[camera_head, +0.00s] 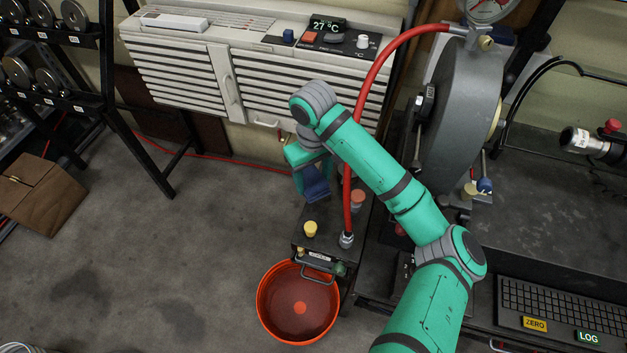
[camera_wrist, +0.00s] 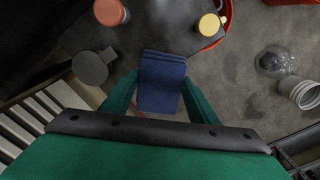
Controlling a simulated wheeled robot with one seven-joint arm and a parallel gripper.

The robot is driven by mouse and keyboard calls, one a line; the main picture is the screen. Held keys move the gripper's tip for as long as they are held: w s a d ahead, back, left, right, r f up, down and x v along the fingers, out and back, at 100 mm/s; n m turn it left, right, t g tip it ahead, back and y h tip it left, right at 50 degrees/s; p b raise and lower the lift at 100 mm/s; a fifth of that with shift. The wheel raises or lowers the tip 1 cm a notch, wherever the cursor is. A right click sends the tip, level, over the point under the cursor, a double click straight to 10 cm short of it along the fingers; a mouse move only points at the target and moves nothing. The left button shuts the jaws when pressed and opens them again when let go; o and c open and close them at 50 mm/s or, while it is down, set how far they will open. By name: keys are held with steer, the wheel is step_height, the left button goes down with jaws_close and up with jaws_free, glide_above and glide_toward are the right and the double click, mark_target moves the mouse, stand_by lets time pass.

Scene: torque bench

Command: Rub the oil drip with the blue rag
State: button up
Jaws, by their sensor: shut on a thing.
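My gripper (camera_head: 311,180) is shut on the blue rag (camera_head: 317,191), above the dark top of a low unit (camera_head: 323,242). In the wrist view the folded rag (camera_wrist: 162,84) sits between the two green fingers of my gripper (camera_wrist: 160,90) and sticks out past their tips. I cannot tell whether the rag touches the surface under it. I cannot make out the oil drip for certain in either view; the rag and arm hide part of the unit's top.
A yellow knob (camera_head: 310,228) and a salmon knob (camera_head: 357,197) stand on the unit. A red hose (camera_head: 362,95) arches down beside my arm. An orange tub (camera_head: 270,317) stands on the floor in front. A slatted white cabinet (camera_head: 180,75) is behind. Open floor lies left.

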mark_target(314, 181)
steer(key=shift+r, duration=0.1)
steer(key=shift+r, duration=1.45)
